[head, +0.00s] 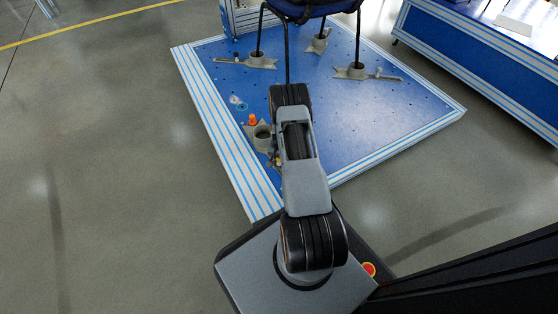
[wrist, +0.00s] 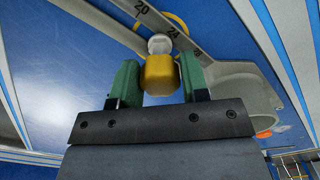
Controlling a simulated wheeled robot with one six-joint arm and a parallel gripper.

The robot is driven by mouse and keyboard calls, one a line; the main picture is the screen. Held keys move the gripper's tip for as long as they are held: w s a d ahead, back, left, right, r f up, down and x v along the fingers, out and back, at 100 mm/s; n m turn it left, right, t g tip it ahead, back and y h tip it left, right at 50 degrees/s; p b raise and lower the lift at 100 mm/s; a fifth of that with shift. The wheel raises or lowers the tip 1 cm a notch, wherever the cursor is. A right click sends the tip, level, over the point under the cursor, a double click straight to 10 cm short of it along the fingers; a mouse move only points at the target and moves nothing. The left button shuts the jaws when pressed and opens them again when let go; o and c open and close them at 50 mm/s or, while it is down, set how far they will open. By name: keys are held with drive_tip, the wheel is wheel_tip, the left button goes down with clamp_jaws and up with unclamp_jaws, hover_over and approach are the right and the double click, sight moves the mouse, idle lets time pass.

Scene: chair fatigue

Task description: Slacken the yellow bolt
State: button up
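In the wrist view the yellow bolt (wrist: 160,76) has a yellow block-like head, with a pale round end beyond it. It sits beside a grey bar marked with numbers (wrist: 150,20). My gripper (wrist: 160,82) has two green fingers, one on each side of the yellow head. They are very close to it, but I cannot tell whether both touch it. In the head view my arm hides most of the gripper and the bolt, over the near clamp (head: 263,136) on the blue platform.
An orange knob (head: 253,119) stands beside the near clamp. The chair (head: 300,8) stands on the blue platform (head: 350,115), its legs in grey clamps such as the right one (head: 353,72). A blue-sided bench (head: 480,50) is at the right. The grey floor at left is clear.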

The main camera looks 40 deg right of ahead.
drive_tip(key=shift+c, duration=1)
drive_tip(key=shift+n, duration=0.7)
drive_tip(key=shift+n, duration=0.7)
drive_tip(key=shift+n, duration=0.7)
drive_tip(key=o, duration=0.6)
